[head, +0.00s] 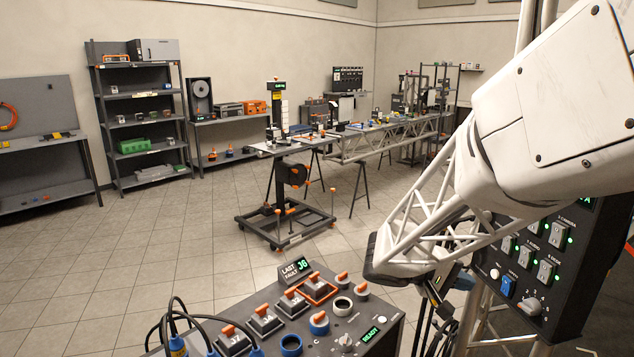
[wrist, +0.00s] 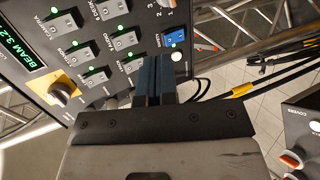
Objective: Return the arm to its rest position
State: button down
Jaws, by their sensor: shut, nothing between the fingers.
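My gripper (wrist: 156,62) shows in the wrist view with its two dark blue-grey fingers side by side, shut and empty. The fingertips are in front of the lower edge of a black control panel (wrist: 128,52), below a blue switch (wrist: 174,38). I cannot tell whether they touch the panel. In the head view my white arm with its open truss link reaches in from the right, in front of part of this panel (head: 546,280). The gripper cannot be made out clearly there.
A console (head: 325,326) with knobs, lever switches and cables stands at the front. Black cables (wrist: 262,82) hang beside the panel. Behind, a wheeled stand (head: 285,215), a long truss workbench (head: 385,140) and shelves (head: 140,127) stand on tiled floor. Open floor lies at left.

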jog(key=s+a+r+y, duration=0.1)
jog(key=s+a+y, duration=0.3)
jog(key=s, duration=0.3)
jog(key=s+a+t+y, duration=0.1)
jog(key=s+a+y, duration=0.3)
jog(key=s, duration=0.4)
jog(key=s+a+r+m+t+y, duration=0.1)
jog(key=s+a+y, duration=0.3)
jog(key=s+y, duration=0.2)
jog(key=shift+s+a+r, duration=0.2)
jog(key=shift+s+r, duration=0.1)
jog(key=shift+s, duration=0.8)
